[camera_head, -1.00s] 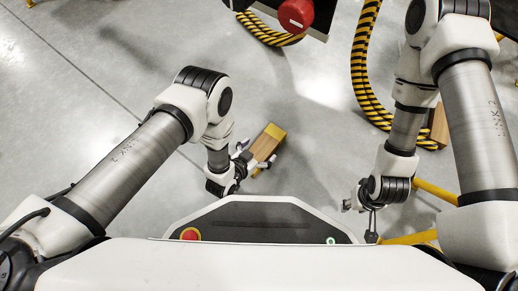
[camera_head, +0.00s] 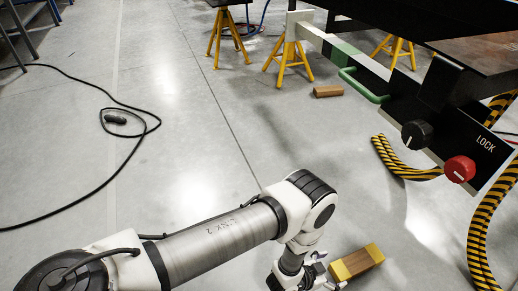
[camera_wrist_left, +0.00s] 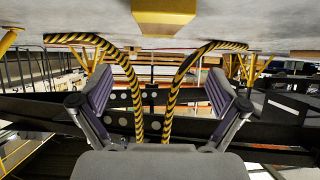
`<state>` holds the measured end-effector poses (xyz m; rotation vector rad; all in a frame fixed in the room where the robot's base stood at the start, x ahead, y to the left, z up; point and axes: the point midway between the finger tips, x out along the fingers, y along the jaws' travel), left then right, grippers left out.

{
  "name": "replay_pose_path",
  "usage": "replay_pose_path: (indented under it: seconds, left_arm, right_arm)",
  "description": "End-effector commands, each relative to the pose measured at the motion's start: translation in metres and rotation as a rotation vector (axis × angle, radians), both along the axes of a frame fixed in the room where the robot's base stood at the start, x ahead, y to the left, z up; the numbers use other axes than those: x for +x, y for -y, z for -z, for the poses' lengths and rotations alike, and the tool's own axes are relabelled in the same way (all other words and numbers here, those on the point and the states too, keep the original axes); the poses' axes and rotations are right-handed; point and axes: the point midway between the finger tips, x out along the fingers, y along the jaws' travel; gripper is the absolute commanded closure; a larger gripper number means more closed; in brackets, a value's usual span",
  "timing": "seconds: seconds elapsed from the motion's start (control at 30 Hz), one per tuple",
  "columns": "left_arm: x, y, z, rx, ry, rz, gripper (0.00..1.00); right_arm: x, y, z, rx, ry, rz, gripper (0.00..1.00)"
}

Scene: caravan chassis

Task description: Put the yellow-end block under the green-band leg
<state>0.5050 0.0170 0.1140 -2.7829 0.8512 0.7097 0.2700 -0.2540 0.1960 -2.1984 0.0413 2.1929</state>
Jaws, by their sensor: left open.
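The yellow-end block (camera_head: 357,263) is a wooden block with yellow ends, lying on the floor at the bottom right of the head view. Its yellow end (camera_wrist_left: 163,14) shows at the top middle of the left wrist view. My left gripper (camera_head: 328,271) is beside the block's left end. In the left wrist view my left gripper (camera_wrist_left: 160,92) has its fingers spread, with the block beyond the tips and nothing between them. The green band (camera_head: 345,53) is on a whitish bar of the chassis at the upper right. My right gripper is out of view.
A plain wooden block (camera_head: 328,91) lies on the floor below the bar. Yellow stands (camera_head: 290,58) are at the back. A red knob (camera_head: 459,169) and striped hoses (camera_head: 405,168) are at the right. A black cable (camera_head: 135,150) lies at the left. The middle floor is clear.

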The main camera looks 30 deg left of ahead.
Motion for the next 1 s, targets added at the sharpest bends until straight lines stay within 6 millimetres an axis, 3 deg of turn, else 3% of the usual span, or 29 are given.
replay_pose_path:
  seconds: [0.07,0.13,0.23,0.33,0.43,0.5,0.6,1.0]
  left_arm:
    - [-0.001,-0.007,0.001,0.012,-0.017,-0.01,0.02]
    - [-0.007,-0.034,0.003,0.053,-0.086,-0.049,0.02]
    - [-0.038,-0.108,0.002,0.157,-0.299,-0.176,0.02]
    - [-0.103,-0.183,-0.018,0.243,-0.59,-0.347,0.02]
    - [-0.175,-0.223,-0.051,0.277,-0.846,-0.487,0.02]
    - [-0.211,-0.233,-0.07,0.283,-0.968,-0.543,0.02]
    - [-0.234,-0.237,-0.083,0.286,-1.045,-0.574,0.02]
    - [-0.235,-0.237,-0.083,0.288,-1.048,-0.574,0.02]
  right_arm:
    - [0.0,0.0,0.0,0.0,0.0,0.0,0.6]
    - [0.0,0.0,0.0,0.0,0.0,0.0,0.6]
    - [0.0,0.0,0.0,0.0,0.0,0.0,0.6]
    - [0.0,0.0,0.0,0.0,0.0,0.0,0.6]
    - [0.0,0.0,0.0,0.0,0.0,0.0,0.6]
    - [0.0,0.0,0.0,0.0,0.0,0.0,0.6]
    - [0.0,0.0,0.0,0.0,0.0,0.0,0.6]
    - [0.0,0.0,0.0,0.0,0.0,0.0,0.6]
